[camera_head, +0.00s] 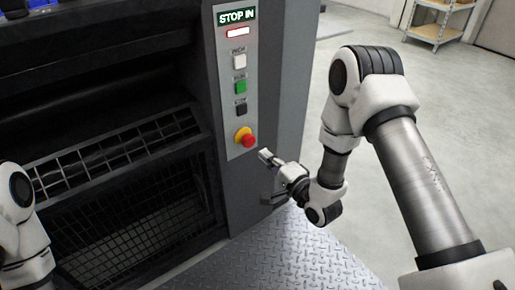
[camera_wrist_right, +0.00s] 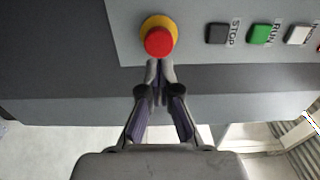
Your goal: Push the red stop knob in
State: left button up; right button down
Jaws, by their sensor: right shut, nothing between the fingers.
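The red stop knob (camera_head: 249,141) sits on a yellow collar (camera_head: 240,133) low on the grey control panel. In the right wrist view the knob (camera_wrist_right: 159,41) is fully visible, with the yellow ring behind it. My right gripper (camera_head: 265,156) is shut and empty, just right of and below the knob in the head view. In the wrist view its fingertips (camera_wrist_right: 159,66) are together just below the knob's lower edge; I cannot tell whether they touch it. The display (camera_head: 237,16) above reads "STOP IN". My left arm shows at the left edge, its gripper out of view.
Black (camera_head: 241,109), green (camera_head: 240,87) and white (camera_head: 239,62) buttons stand in a column above the knob. The dark machine with wire guards (camera_head: 110,150) fills the left. A dark handle (camera_head: 274,199) is below my right gripper. Open floor lies at the right.

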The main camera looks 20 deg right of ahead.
jog(key=v, duration=0.6)
jog(key=shift+s, duration=0.25)
jog(key=s+a+f+n+g+h, duration=0.15)
jog(key=s+f+g, duration=0.3)
jog(key=f, duration=0.45)
jog(key=s+a+f+n+g, duration=0.2)
jog(key=s+f+n+g, duration=0.15)
jog(key=s+f, duration=0.35)
jog(key=s+d+f+n+g+h, duration=0.2)
jog(key=s+f+n+g, duration=0.25)
jog(key=s, duration=0.35)
jog(key=s+d+f+n+g+h, duration=0.2)
jog(key=s+f+n+g, duration=0.25)
jog(key=s, duration=0.35)
notch_tip(320, 180, up, 35)
jog(key=p, duration=3.4)
